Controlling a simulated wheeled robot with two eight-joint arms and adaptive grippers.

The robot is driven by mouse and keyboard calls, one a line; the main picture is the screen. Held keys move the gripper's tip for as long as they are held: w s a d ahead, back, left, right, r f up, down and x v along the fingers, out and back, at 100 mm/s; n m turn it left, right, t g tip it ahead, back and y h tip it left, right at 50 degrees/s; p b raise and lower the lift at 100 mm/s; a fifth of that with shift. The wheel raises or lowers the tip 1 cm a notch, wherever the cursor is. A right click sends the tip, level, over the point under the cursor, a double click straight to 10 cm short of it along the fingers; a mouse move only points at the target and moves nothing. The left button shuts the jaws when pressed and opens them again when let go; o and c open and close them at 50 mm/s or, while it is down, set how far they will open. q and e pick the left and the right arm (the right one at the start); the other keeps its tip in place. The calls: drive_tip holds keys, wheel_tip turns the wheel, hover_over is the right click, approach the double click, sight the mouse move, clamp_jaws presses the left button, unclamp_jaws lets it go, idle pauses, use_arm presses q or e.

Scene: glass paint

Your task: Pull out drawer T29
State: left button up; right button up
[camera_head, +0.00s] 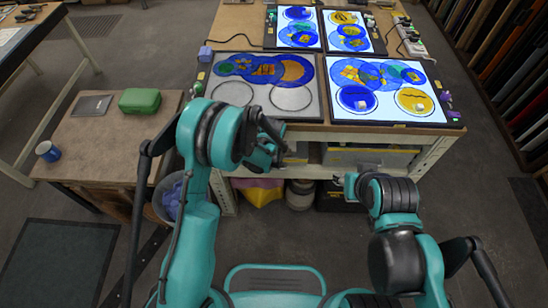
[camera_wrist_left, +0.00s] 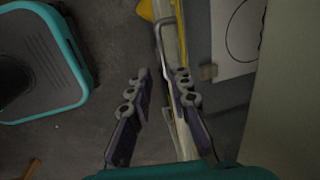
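Drawer fronts show under the top of the workbench: a pale one (camera_head: 370,157) right of centre, and another partly hidden behind my left gripper. No label T29 can be read, so I cannot tell which is T29. My left gripper (camera_head: 278,140) is at the bench's front edge. In the left wrist view its two fingers (camera_wrist_left: 160,105) are apart, with floor visible between them. A thin metal bar, like a handle (camera_wrist_left: 158,32), runs beside a yellow edge near the right finger; contact cannot be told. My right gripper (camera_head: 350,184) is in front of the bench; its fingers are unclear.
Light panels (camera_head: 388,90) and a grey panel (camera_head: 262,85) with coloured glass lie on the bench. A side table (camera_head: 105,135) with a green case (camera_head: 139,101) and a blue mug (camera_head: 47,151) stands left. A bin (camera_head: 170,198) and containers (camera_head: 300,195) stand below. Floor in front is open.

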use_arm(q)
drive_tip(key=f+b, duration=0.1)
drive_tip(key=f, duration=0.1)
drive_tip(key=w+f+b, duration=0.1)
drive_tip(key=f, duration=0.2)
drive_tip(key=f+b, duration=0.1)
drive_tip(key=f, duration=0.1)
drive_tip(key=shift+w+f, duration=0.4)
clamp_jaws()
